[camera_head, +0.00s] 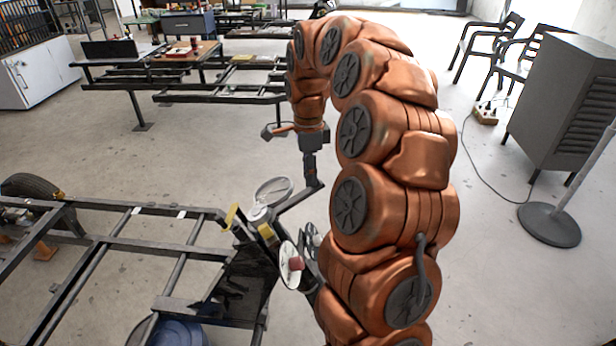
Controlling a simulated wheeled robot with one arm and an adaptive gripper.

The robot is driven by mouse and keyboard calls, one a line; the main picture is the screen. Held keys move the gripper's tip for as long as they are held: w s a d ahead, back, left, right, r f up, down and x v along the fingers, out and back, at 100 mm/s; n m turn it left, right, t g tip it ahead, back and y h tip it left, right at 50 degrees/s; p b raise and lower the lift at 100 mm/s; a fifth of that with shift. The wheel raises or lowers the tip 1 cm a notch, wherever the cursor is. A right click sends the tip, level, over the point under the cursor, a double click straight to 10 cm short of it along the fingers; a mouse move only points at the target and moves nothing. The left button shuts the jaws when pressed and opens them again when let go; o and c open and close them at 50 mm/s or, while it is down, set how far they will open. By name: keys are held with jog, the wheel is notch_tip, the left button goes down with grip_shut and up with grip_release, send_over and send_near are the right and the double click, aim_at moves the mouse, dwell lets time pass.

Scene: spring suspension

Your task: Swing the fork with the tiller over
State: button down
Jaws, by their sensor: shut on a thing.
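The tiller (297,197) is a dark grey bar that runs from the fork assembly up and right to my gripper. My gripper (312,182) points down at the bar's far end and is shut on it. The fork assembly (262,228) stands at the right end of a dark frame, with a pale round disc on top and yellow parts beside it. A white disc with a red centre (290,264) is on its near side. My orange arm arches over from the right and hides part of the assembly's right side.
The dark tubular frame (95,262) fills the lower left, with a tyre (32,187) at its far side. Benches (190,62) stand at the back. A grey cabinet (560,105) and a round stand base (549,225) are at the right.

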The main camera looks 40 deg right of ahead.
jog(key=s+a+m+t+h+b, duration=0.1)
jog(key=s+a+m+b, duration=0.2)
jog(key=s+m+b, duration=0.2)
jog(key=shift+s+a+r+m+t+b, duration=0.4)
jog(key=shift+s+b, duration=0.6)
jog(key=shift+b, duration=1.05)
jog(key=c, duration=0.9)
grip_release()
jog(key=shift+r, duration=0.15)
notch_tip(320, 180, up, 12)
jog(key=shift+s+a, duration=0.35)
jog(key=shift+a, duration=0.1)
